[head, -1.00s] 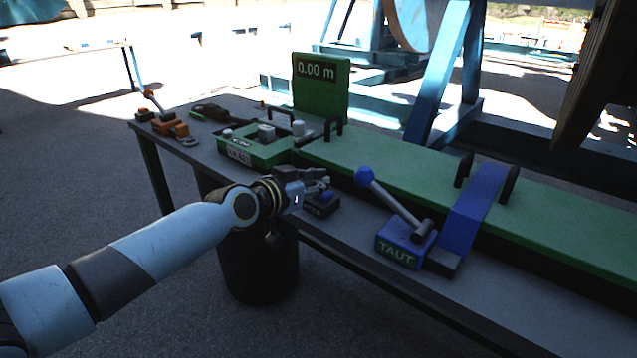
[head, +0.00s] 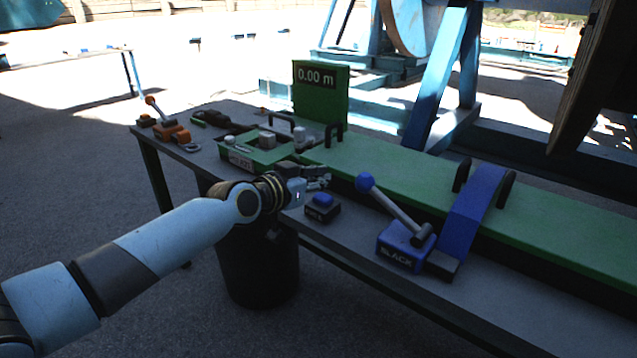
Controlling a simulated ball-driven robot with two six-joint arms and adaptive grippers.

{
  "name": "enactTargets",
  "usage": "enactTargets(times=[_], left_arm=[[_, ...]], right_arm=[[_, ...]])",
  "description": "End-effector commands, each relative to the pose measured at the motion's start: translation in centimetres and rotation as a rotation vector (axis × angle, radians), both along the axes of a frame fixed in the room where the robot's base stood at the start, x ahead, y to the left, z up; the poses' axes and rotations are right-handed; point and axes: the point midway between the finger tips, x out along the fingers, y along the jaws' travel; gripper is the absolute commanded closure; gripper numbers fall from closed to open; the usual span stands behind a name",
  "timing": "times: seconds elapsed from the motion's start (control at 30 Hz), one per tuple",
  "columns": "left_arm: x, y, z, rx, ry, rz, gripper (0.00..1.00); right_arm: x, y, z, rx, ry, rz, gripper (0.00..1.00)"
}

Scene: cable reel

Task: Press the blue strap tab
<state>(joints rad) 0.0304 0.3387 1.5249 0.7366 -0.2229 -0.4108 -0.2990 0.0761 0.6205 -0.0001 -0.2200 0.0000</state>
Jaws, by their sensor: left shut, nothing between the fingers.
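The blue strap tab (head: 322,199) is a small blue button on top of a black box on the table's front strip. My left gripper (head: 326,179) is shut and empty, just above and behind the tab in the picture, with a visible gap. A blue lever box (head: 399,251) stands to the right, its label seeming to read SLACK. Its grey lever (head: 398,211) with a blue ball knob leans up to the left. A blue strap (head: 474,212) crosses the green bed beside it. My right gripper is not in view.
A green display (head: 319,88) at the back reads 0.00 m. A green tray (head: 262,160) with grey parts lies behind my left gripper. Orange and dark tools (head: 170,134) lie at the table's far left. A dark bin (head: 258,268) stands under the front edge.

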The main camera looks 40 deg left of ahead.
Motion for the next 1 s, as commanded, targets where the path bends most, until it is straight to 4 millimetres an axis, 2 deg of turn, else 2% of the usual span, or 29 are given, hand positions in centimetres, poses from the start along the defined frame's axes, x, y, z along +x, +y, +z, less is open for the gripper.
enactTargets(times=[0.03, 0.2, 0.4, 0.6, 1.0], left_arm=[[-1.6, 0.2, 0.6, 0.005, 0.004, -0.001, 1.0], [-5.4, 0.4, 1.7, 0.005, -0.001, -0.002, 1.0], [-8.4, 0.6, 2.5, 0.004, -0.004, -0.001, 1.0], [-9.5, 0.7, 2.6, 0.002, -0.006, -0.001, 1.0], [-9.5, 0.7, 2.5, 0.001, -0.008, 0.0, 1.0]], right_arm=[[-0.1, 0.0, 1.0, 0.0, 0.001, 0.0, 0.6], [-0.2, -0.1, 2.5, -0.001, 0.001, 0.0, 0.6], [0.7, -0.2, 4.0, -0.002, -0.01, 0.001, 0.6], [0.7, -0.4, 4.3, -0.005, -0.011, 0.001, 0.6], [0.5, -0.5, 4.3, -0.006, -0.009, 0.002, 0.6]])
